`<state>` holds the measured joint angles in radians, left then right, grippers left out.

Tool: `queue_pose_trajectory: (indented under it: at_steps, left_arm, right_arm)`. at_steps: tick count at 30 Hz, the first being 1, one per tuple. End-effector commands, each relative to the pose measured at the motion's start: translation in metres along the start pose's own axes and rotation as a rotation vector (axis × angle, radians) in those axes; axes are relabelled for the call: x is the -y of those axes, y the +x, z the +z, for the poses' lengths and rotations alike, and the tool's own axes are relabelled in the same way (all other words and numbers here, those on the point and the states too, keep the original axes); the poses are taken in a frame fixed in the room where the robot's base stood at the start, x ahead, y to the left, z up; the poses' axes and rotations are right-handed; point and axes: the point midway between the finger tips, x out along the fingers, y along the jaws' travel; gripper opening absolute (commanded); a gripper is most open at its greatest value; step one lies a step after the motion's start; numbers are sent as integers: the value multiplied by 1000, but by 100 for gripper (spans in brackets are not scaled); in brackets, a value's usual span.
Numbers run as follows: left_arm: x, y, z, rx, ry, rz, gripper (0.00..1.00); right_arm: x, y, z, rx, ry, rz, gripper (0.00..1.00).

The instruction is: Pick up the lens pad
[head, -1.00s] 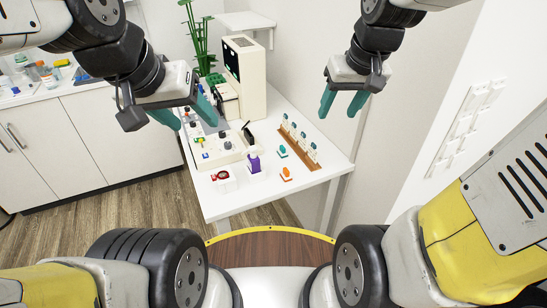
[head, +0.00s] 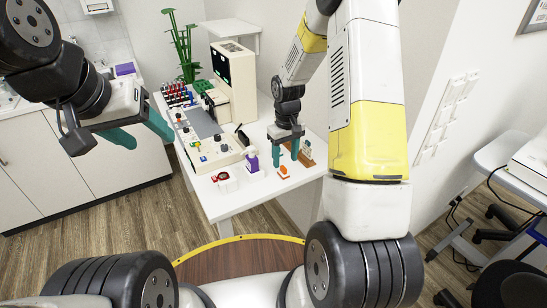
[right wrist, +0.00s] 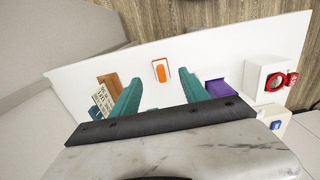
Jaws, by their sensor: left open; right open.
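A small flat white piece with an orange top (head: 284,171) lies near the front of the white table; it also shows in the right wrist view (right wrist: 160,72). It may be the lens pad, but I cannot tell for sure. A similar teal piece seen earlier behind it is now hidden by my right gripper. My right gripper (head: 285,157) is open and points down over the table, just behind the orange piece. In the right wrist view the orange piece shows beyond and between its teal fingers (right wrist: 162,84). My left gripper (head: 150,140) is open and empty, left of the table.
A white box with a red ring (head: 224,178) is at the table's front left. Instrument panels and a beige machine (head: 235,80) fill the back left.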

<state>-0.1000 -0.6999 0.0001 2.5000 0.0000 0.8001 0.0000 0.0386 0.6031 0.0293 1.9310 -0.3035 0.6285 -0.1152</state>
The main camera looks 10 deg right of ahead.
Motion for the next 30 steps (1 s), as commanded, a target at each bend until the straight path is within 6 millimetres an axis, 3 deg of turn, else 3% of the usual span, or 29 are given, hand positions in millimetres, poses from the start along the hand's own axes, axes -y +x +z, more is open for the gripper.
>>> queue_pose_trajectory:
  at_steps: [10,20,28,30]
  left_arm:
    - [0,0,0,0,0,0,58]
    - [0,0,0,0,0,0,58]
    - [0,0,0,0,0,0,58]
    - [0,0,0,0,0,0,58]
  right_arm:
    - [2,48,1,2,0,0,53]
    - [2,55,0,-1,0,1,53]
    - [2,55,0,-1,0,1,0]
    - [2,55,0,-1,0,1,0]
